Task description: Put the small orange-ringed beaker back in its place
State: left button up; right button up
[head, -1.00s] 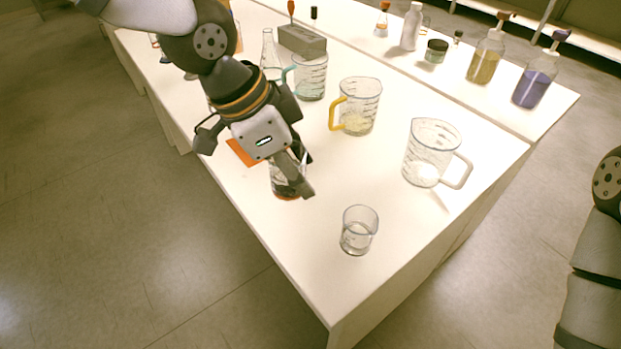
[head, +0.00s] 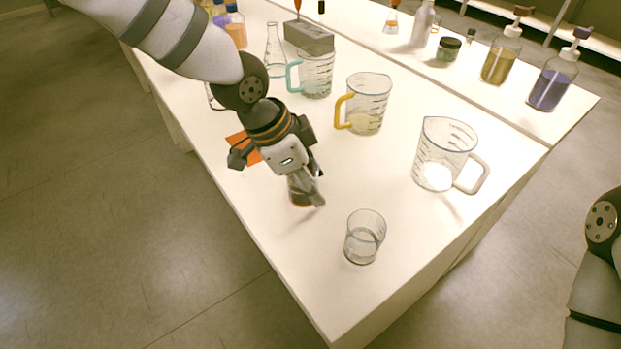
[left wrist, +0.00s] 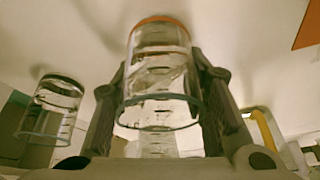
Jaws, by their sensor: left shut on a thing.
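The small orange-ringed beaker (head: 299,204) is clear glass with an orange band at its base. My left gripper (head: 306,188) is shut on it, with the fingers hiding most of it in the head view. In the left wrist view the beaker (left wrist: 158,75) sits between the two fingers, its orange end at the top of the picture. I cannot tell whether its base touches the table. An orange square mat (head: 243,147) lies on the table just left of and behind the gripper, partly covered by it. My right gripper is out of view.
A clear small beaker (head: 365,238) stands to the right and nearer the front edge. A clear-handled jug (head: 443,155), a yellow-handled jug (head: 367,104) and a teal-handled jug (head: 316,75) stand behind. A conical flask (head: 274,55) is farther back. Bare table lies between gripper and jugs.

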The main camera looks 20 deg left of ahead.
pick_arm(q)
jog(key=o, duration=1.3)
jog(key=shift+f, duration=0.1)
jog(key=shift+r, duration=0.4)
jog(key=p+v, duration=0.2)
jog(key=v, duration=0.9)
jog(key=shift+s+a+r, duration=0.15)
jog(key=shift+r, duration=0.1)
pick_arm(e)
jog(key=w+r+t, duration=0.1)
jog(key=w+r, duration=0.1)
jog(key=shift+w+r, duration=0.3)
